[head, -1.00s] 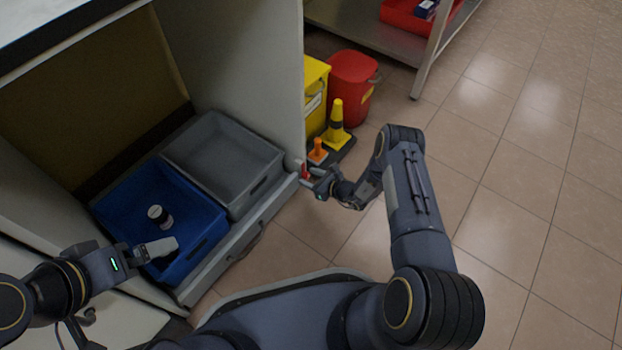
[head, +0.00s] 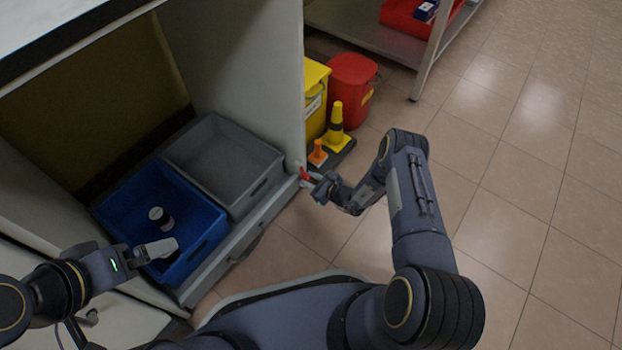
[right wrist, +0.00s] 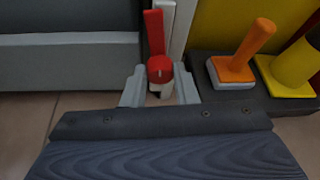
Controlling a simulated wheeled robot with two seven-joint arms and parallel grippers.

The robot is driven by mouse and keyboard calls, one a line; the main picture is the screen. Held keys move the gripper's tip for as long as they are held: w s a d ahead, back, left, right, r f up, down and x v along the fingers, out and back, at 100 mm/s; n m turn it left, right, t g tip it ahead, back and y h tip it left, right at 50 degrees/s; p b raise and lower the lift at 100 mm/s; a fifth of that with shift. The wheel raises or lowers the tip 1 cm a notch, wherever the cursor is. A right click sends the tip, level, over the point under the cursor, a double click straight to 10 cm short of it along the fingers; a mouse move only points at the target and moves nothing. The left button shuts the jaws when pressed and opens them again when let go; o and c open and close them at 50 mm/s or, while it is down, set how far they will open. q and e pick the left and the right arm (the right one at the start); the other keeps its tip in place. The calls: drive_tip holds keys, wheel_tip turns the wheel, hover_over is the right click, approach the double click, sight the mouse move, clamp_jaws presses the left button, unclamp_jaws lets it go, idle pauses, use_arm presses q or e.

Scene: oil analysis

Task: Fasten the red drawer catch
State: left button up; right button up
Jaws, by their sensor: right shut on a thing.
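The red drawer catch (head: 304,173) is at the front right corner of the cabinet, by the end of the drawer front (head: 225,262). In the right wrist view the catch (right wrist: 155,35) has a red lever pointing up and a round red knob at its base. My right gripper (right wrist: 160,90) is shut on the catch, one finger on each side of the knob. In the head view my right gripper (head: 310,180) is small and partly covers the catch. My left gripper (head: 158,250) is over the front of the blue bin; its finger gap cannot be made out.
The drawer holds a blue bin (head: 120,205) with a dark, white-capped bottle (head: 160,216) and a grey bin (head: 270,160). An orange cone (head: 317,154), a yellow cone (head: 336,125), a yellow box (head: 316,85) and a red bucket (head: 350,88) stand close beyond the catch. The floor at right is clear.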

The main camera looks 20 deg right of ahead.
drive_tip(key=n+t+h+p, duration=0.1)
drive_tip(key=n, duration=0.2)
drive_tip(key=shift+s+t+p, duration=0.15)
drive_tip(key=shift+t+p, duration=0.15)
drive_tip(key=shift+p, duration=0.05)
drive_tip(key=n, duration=0.1)
drive_tip(key=n+t+h, duration=0.1)
drive_tip(key=shift+a+f+n+p, duration=0.1)
drive_tip(key=shift+f+n+p, duration=0.1)
drive_tip(key=shift+n+p, duration=0.2)
drive_tip(key=n+t, duration=0.2)
drive_tip(key=shift+f+n+h, duration=0.2)
drive_tip(key=shift+n+h, duration=0.1)
drive_tip(key=shift+n, duration=0.1)
drive_tip(key=n+t+b, duration=0.1)
drive_tip(key=n, duration=0.2)
drive_tip(key=shift+f+n, duration=0.1)
drive_tip(key=shift+n, duration=0.2)
drive_tip(key=shift+n+t, duration=0.3)
drive_tip(key=o, duration=1)
drive_tip(key=shift+a, duration=0.1)
drive_tip(key=shift+s, duration=0.1)
